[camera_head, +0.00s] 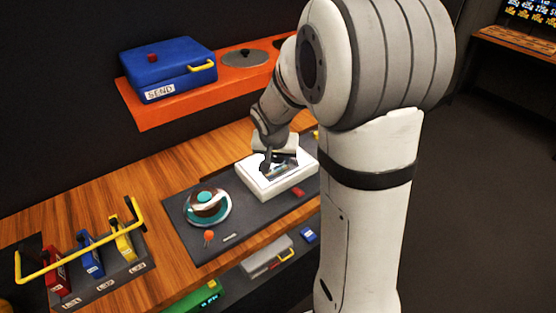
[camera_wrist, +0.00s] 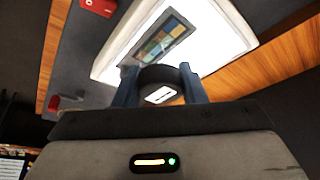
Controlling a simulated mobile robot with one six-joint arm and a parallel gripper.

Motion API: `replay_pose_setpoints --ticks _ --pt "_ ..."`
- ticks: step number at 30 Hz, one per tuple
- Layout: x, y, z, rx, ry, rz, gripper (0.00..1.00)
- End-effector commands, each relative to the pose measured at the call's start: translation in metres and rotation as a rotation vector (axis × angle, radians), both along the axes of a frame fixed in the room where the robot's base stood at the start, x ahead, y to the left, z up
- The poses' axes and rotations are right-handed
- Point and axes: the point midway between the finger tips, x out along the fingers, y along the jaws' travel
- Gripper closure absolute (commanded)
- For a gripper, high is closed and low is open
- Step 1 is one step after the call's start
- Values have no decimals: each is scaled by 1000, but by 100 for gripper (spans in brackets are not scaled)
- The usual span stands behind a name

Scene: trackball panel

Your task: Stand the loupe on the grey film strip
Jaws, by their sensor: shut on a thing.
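My gripper (camera_wrist: 159,74) is shut on the loupe (camera_wrist: 158,82), a short black round piece with a pale face, held between two blue-grey fingers in the wrist view. A grey film strip (camera_wrist: 153,52) with coloured frames lies on the glowing white light box (camera_wrist: 222,30). The loupe covers the near end of the strip in that view; I cannot tell whether it touches it. In the head view my gripper (camera_head: 267,161) is low over the light box (camera_head: 286,186), and part of the film strip (camera_head: 286,168) shows beside it. The loupe is not clear there.
Levers with a yellow bar (camera_head: 78,262) stand at the left. An orange shelf (camera_head: 183,106) holds a blue case (camera_head: 168,68).

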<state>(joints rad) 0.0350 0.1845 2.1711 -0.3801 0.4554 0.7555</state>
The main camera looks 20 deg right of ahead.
Motion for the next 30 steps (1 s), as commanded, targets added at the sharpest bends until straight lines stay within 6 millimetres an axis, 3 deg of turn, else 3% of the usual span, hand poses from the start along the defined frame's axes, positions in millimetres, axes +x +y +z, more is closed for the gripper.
replay_pose_setpoints --ticks 4,15,16,24,30 --pt "0 0 -15 1 2 0 85" --pt "0 0 -19 1 -1 -1 85" --pt "0 0 -18 0 0 0 62" --pt "0 0 -17 0 1 0 41" --pt "0 0 -17 0 1 0 41"
